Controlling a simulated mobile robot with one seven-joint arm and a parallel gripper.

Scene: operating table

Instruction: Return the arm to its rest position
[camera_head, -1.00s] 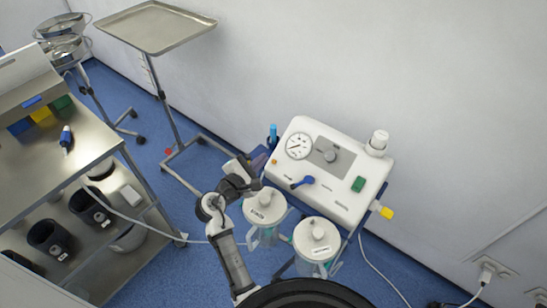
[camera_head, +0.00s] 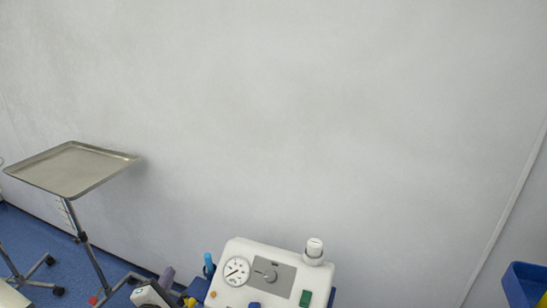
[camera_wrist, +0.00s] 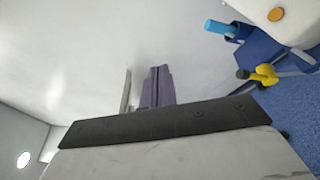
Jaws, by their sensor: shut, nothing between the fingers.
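My gripper (camera_wrist: 158,78) shows in the wrist view as purple-grey fingers lying together, past the dark band of its housing. The fingers are shut with nothing between them. In the head view my gripper (camera_head: 167,275) is at the bottom edge, just left of the white suction unit (camera_head: 245,284). It points up in the picture and stands apart from the tray. Most of my arm is below the head picture and hidden.
A steel tray (camera_head: 70,170) on a wheeled stand is at the left, empty. The suction unit carries a gauge and a blue cylinder (camera_head: 209,262) on its left side. A yellow fitting (camera_wrist: 263,75) is near my gripper. A blue bin (camera_head: 524,287) is at lower right.

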